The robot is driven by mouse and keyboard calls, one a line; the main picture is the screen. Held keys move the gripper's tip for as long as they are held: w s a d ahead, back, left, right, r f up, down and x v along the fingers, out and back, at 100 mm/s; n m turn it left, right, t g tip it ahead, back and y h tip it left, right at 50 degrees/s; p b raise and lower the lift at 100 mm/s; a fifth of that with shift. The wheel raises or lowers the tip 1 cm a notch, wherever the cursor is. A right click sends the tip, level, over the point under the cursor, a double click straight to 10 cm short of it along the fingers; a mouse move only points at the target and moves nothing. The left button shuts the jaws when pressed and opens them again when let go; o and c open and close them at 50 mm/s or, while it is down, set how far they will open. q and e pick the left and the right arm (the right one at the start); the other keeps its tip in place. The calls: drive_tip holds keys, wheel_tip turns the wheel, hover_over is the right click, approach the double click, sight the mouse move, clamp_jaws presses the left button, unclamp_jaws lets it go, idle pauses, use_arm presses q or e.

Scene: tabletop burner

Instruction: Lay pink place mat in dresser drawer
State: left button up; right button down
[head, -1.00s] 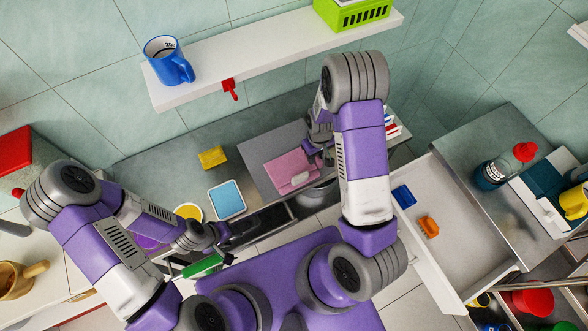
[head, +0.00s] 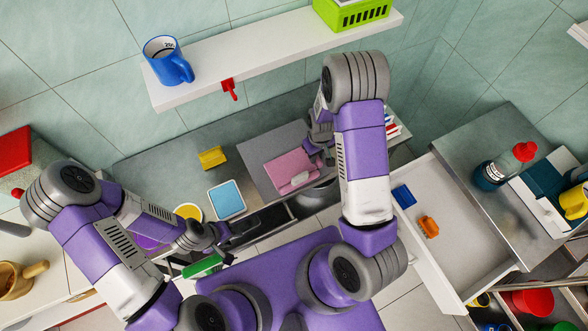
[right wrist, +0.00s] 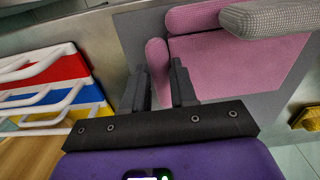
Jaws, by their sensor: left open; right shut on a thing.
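The pink place mat (head: 287,168) lies on a grey board on the counter in the head view. In the right wrist view the mat (right wrist: 235,62) has a rolled-up edge between the fingers. My right gripper (right wrist: 160,88) is shut on that edge, low over the counter. In the head view my right gripper (head: 318,150) is partly hidden by its own arm. The dresser drawer (head: 455,235) stands pulled out at the right, holding a blue block (head: 403,196) and an orange item (head: 428,226). My left gripper (head: 222,238) is open at the lower left, away from the mat.
A yellow sponge (head: 212,158) and a blue-topped square item (head: 226,199) lie left of the mat. A coloured rack (right wrist: 55,85) stands close beside my right gripper. The drawer's middle is mostly free.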

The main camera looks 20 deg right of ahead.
use_arm(q)
drive_tip(key=shift+w+r+p, duration=0.1)
drive_tip(key=shift+r+p, duration=0.1)
drive_tip(key=shift+p, duration=0.1)
use_arm(e)
drive_tip(key=shift+s, duration=0.15)
drive_tip(key=shift+r, duration=0.3)
use_arm(q)
drive_tip(key=shift+r+p, duration=1.7)
use_arm(e)
drive_tip(key=shift+w+r, duration=0.2)
drive_tip(key=shift+r, duration=1.85)
